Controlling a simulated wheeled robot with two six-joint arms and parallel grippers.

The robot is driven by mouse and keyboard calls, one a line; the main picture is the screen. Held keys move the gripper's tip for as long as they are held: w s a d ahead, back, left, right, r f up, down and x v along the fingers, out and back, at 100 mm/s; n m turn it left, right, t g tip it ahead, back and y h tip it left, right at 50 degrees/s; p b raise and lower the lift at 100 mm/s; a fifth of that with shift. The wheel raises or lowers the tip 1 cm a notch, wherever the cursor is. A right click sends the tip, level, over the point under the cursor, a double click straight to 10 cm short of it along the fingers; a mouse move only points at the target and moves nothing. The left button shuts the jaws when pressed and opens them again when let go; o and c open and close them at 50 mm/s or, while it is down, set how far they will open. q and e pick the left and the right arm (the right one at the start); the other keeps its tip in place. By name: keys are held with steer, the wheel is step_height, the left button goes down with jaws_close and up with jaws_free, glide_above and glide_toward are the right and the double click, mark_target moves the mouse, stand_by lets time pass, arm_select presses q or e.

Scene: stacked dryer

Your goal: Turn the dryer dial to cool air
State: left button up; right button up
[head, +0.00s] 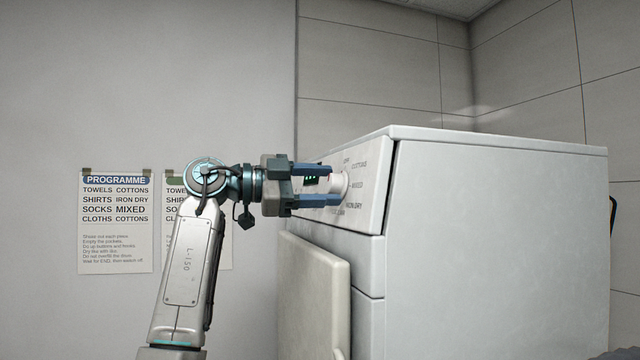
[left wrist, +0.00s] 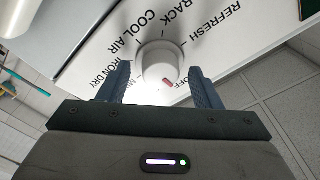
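The dryer dial (head: 340,184) is a round white knob on the slanted front panel of the white dryer (head: 500,230). In the left wrist view the dial (left wrist: 159,62) has a red mark on its lower right side, toward the partly hidden OFF label. The COOL AIR label (left wrist: 130,34) lies up and left of the dial, beside IRON DRY (left wrist: 103,69). My left gripper (head: 333,185) is open, its blue fingers on either side of the dial. In the wrist view a gap shows between each finger and the dial. My right gripper is not in view.
A small dark display with green digits (head: 311,180) sits left of the dial. Below the panel a pale door (head: 314,295) stands out from the dryer's front. Printed sheets (head: 116,220) hang on the wall behind my left arm.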

arm_select(q)
steer(key=c, duration=0.9)
